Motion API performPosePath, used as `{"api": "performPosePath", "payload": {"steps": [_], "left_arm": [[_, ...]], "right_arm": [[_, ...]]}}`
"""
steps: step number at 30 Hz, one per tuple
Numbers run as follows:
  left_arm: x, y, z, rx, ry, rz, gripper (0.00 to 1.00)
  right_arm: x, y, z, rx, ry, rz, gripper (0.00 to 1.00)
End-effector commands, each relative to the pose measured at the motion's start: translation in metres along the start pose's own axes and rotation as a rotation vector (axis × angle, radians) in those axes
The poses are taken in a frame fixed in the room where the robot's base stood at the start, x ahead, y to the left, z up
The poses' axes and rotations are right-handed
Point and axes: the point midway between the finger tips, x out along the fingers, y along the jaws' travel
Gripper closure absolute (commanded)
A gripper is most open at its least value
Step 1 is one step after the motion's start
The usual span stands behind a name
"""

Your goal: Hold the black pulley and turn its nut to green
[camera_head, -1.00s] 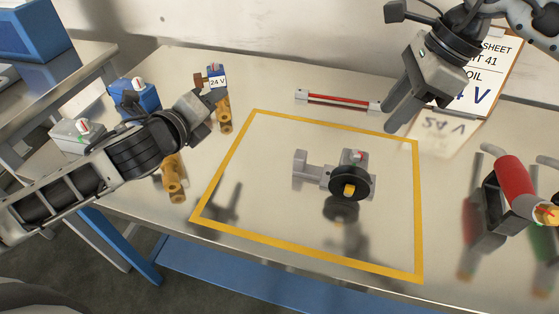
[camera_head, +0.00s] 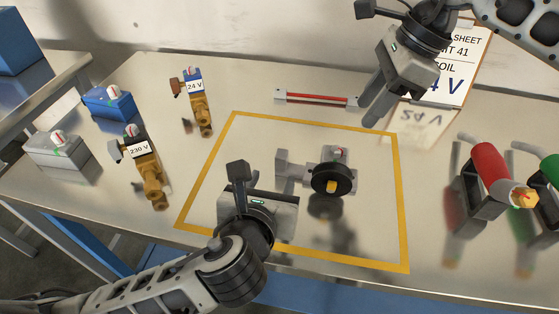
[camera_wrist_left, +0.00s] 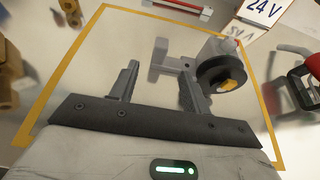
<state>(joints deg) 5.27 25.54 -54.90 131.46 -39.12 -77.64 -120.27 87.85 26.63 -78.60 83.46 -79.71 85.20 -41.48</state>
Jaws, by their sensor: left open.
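The black pulley (camera_head: 331,172) sits on a grey bracket (camera_head: 293,170) inside the yellow-taped square. A yellow nut (camera_head: 331,187) shows at its centre, and a small white dial with a red mark (camera_head: 339,152) sits behind it. My left gripper (camera_head: 272,198) is in front and left of the pulley, open and empty. In the left wrist view its two fingers (camera_wrist_left: 160,82) are apart; the pulley (camera_wrist_left: 221,65) is just beyond the right finger, with no contact that I can make out. My right gripper (camera_head: 377,108) hangs above the square's back right edge, its jaw opening hidden.
Two brass valves, marked 24 V (camera_head: 202,115) and 230 V (camera_head: 151,178), stand left of the square. A red-barred part (camera_head: 318,98) lies behind it. A red cylinder on a black stand (camera_head: 490,165) is at right. A 24 V sheet (camera_head: 455,70) leans behind.

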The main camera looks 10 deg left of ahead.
Motion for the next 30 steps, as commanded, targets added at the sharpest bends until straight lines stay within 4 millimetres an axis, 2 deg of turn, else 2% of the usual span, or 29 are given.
{"api": "performPosePath", "payload": {"steps": [9,15,21,29,30], "left_arm": [[0.064,0.001,0.0,-0.001,0.0,0.003,0.53],[0.094,0.0,0.0,-0.002,0.0,0.001,0.53],[0.106,0.0,0.0,-0.003,0.001,0.0,0.53],[0.108,0.0,0.0,-0.003,0.001,0.0,0.53],[0.108,0.0,0.0,-0.003,0.001,0.0,0.55]], "right_arm": [[0.0,0.0,0.0,0.0,0.0,0.0,0.64],[0.0,0.0,0.0,0.0,0.0,0.0,0.64],[0.0,0.0,0.0,0.0,0.0,0.0,0.64],[0.0,0.0,0.0,0.0,0.0,0.0,0.64],[0.0,0.0,0.0,0.0,0.0,0.0,0.64]]}}
